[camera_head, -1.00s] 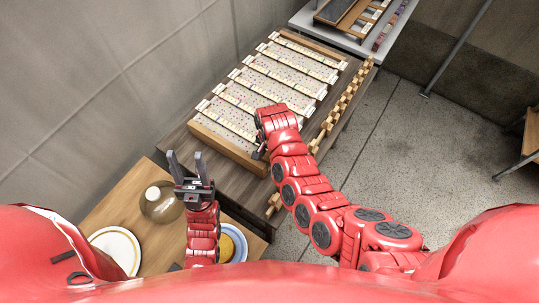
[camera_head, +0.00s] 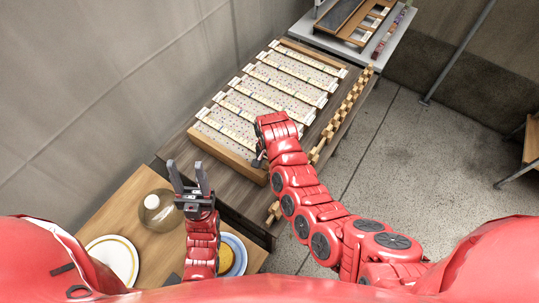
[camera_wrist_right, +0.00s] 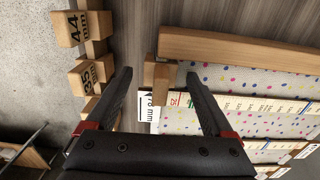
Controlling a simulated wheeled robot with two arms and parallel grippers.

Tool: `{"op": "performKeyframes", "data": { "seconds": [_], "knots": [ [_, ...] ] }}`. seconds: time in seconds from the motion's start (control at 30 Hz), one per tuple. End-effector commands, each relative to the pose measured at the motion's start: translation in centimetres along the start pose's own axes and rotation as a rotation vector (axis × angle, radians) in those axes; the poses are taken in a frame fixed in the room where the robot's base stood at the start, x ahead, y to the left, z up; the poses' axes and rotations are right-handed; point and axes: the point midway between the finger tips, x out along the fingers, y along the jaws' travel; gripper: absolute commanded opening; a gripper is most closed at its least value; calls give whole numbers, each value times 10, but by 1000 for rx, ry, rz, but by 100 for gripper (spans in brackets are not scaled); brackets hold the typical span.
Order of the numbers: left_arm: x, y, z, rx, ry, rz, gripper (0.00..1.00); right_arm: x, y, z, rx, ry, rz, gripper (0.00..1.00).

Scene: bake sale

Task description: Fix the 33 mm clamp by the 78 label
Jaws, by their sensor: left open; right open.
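In the right wrist view my right gripper (camera_wrist_right: 159,78) is open, its fingers either side of a small wooden piece (camera_wrist_right: 161,73) at the end of a wooden bar. I cannot tell if they touch it. A white label (camera_wrist_right: 148,106), reading like 78 mm, lies just past this piece, partly hidden by it. A wooden block (camera_wrist_right: 84,76) marked like 33 or 35 mm sits left of the gripper, under a 44 mm block (camera_wrist_right: 80,28). In the head view my right gripper (camera_head: 259,160) is mostly hidden by its arm. My left gripper (camera_head: 187,172) is open and empty.
The slatted speckled board (camera_head: 225,145) lies on a dark wood table (camera_head: 233,187). A row of wooden blocks (camera_head: 340,115) runs along its right edge. A glass jar (camera_head: 158,210) and plates (camera_head: 112,258) stand on the lower left table.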

Motion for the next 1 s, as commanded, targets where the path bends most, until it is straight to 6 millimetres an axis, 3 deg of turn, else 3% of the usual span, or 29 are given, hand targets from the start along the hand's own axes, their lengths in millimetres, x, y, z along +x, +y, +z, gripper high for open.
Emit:
{"op": "performKeyframes", "data": {
  "seconds": [0.17, 0.37, 0.5, 0.63, 0.8, 1.0],
  "knots": [
    [-8, 0, 1, 0, 0, 0, 50, -14, -2, 0, 0, 4, -5, 87],
    [-22, 1, 4, 0, 0, 0, 50, -49, -2, 0, 0, 5, -8, 87],
    [-7, 0, 1, 0, 0, 0, 50, -95, -1, 0, 3, 0, -7, 87],
    [11, 0, -2, 0, 0, 0, 50, -124, 0, 0, 0, -4, -4, 87],
    [20, -1, -3, 0, 0, 0, 50, -149, 0, 0, 1, -2, -1, 87],
    [24, -1, -4, 0, 0, 0, 50, -166, 0, 0, 2, -2, -1, 87]
  ]
}}
